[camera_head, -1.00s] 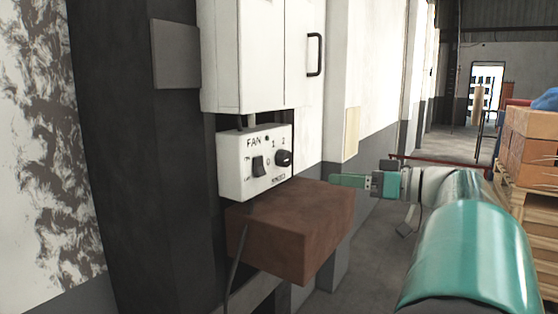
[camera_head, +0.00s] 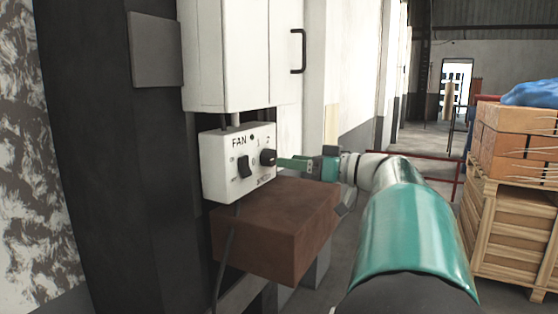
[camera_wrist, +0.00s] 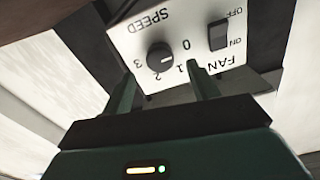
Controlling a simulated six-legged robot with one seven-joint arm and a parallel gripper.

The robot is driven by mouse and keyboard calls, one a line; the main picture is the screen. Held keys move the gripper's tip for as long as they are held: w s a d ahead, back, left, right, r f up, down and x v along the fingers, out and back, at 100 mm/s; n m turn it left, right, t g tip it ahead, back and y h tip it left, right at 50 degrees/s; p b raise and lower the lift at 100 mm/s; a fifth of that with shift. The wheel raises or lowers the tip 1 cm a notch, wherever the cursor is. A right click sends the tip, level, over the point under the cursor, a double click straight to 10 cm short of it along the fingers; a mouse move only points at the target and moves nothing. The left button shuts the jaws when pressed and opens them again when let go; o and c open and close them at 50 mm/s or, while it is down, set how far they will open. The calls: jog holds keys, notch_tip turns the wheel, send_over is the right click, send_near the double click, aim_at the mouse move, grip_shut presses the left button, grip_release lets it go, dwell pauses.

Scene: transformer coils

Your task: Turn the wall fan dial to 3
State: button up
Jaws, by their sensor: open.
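The white fan box (camera_head: 213,180) is on the left below a white cabinet. Its dark round dial (camera_head: 268,157) is on the right of its face. In the wrist view the box looks upside down, with the dial (camera_wrist: 160,57) ringed by 0, 1, 2 and 3. A small light mark on the dial seems to point between 0 and 1; I cannot tell exactly. My gripper (camera_head: 284,162) is just right of the dial. In the wrist view my gripper (camera_wrist: 162,76) is open, its fingers to either side of the dial, with no clear contact.
A black on/off switch (camera_head: 244,166) is beside the dial. A brown block (camera_head: 270,240) juts out just below the box, and the cabinet (camera_head: 235,55) hangs above. The floor between is mostly free.

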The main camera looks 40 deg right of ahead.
aim_at(274, 159)
jog(key=x, duration=0.3)
jog(key=shift+w, duration=0.2)
jog(key=shift+w+a, duration=0.25)
jog(key=shift+w, duration=0.3)
jog(key=shift+s, duration=0.15)
jog(key=c, duration=1)
